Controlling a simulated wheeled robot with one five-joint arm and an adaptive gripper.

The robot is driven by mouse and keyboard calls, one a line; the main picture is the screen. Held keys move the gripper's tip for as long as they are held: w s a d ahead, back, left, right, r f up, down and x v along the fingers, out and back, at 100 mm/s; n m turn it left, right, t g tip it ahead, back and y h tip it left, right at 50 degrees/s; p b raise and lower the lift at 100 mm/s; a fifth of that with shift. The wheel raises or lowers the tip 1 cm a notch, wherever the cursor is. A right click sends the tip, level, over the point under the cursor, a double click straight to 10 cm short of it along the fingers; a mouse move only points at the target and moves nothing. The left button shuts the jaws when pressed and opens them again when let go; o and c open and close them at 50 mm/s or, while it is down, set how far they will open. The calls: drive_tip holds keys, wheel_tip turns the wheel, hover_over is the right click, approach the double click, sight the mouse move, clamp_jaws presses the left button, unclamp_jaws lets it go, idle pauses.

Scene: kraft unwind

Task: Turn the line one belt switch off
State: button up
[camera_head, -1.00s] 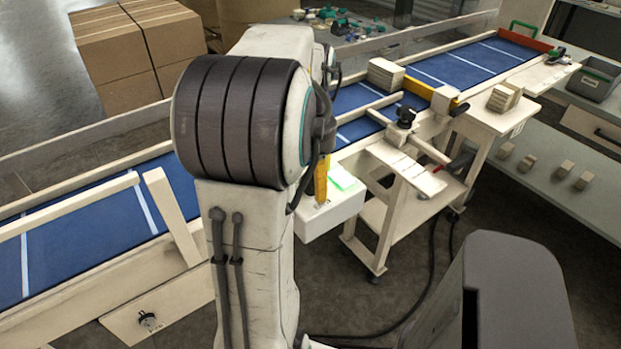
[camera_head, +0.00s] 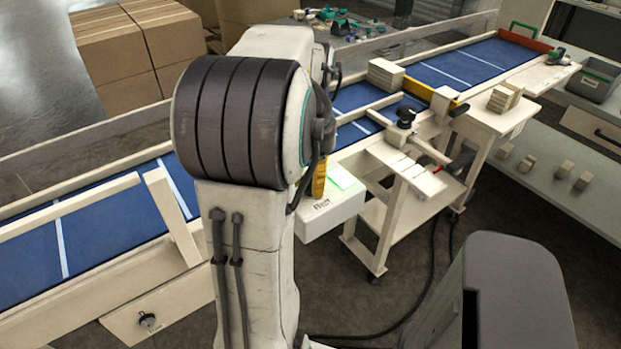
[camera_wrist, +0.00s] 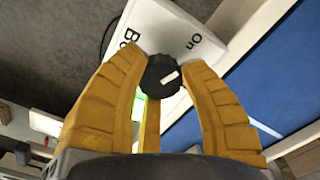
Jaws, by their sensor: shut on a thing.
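The belt switch is a round black knob (camera_wrist: 163,76) with a short white mark, on a white box (camera_wrist: 165,22). The box carries the word "On" and part of another word starting with "Be". The mark slants to the right, below "On". The yellow fingers of my gripper (camera_wrist: 165,66) are shut on the knob, one on each side. In the head view the white box (camera_head: 332,215) sits in front of the conveyor, and one yellow finger of my gripper (camera_head: 319,190) shows over it; the knob is hidden there.
A blue belt (camera_head: 465,65) with white lines runs behind the box. A yellow bar (camera_head: 430,90) crosses it. Another black knob (camera_head: 148,320) is on a panel at lower left. A wooden cart (camera_head: 385,215) stands to the right of the box. Cardboard boxes (camera_head: 125,50) stand behind.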

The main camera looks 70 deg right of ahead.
sight(311, 180)
drive_tip(key=m, duration=0.7)
drive_tip(key=shift+a+f+p, duration=0.1)
drive_tip(key=shift+p, duration=0.3)
drive_tip(key=m, duration=0.6)
drive_tip(key=shift+m, duration=0.3)
drive_tip(key=shift+p, duration=0.3)
drive_tip(key=o, duration=1.2)
drive_tip(key=shift+r, duration=0.2)
wheel_tip(311, 180, up, 12)
drive_tip(key=shift+f, duration=0.15)
